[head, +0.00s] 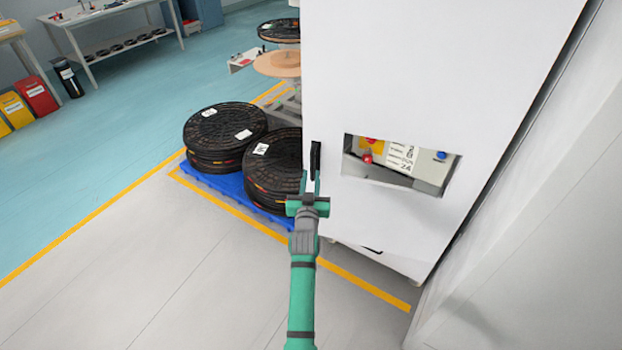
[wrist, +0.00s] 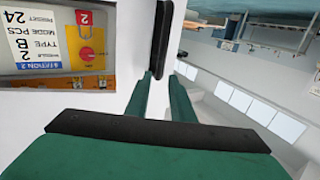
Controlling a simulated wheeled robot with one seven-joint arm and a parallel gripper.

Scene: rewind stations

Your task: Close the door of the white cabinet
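The white cabinet's door (head: 400,80) fills the upper right of the head view, with a rectangular window cut in it. A control panel (head: 404,157) shows through the window, set back and at an angle to the door. How far the door stands open I cannot tell. A black upright handle (head: 315,160) is near the door's left edge; it also shows in the wrist view (wrist: 161,40). My gripper (head: 313,184) is at the handle's lower end. In the wrist view its two fingers (wrist: 160,88) are apart, with the handle's end at the fingertips; contact is unclear.
Black reels (head: 222,130) stand stacked on a blue pallet (head: 228,187) left of the door. Yellow floor lines (head: 100,213) run around it. A pale wall or panel (head: 545,215) stands close on the right. The floor (head: 150,270) at the lower left is clear.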

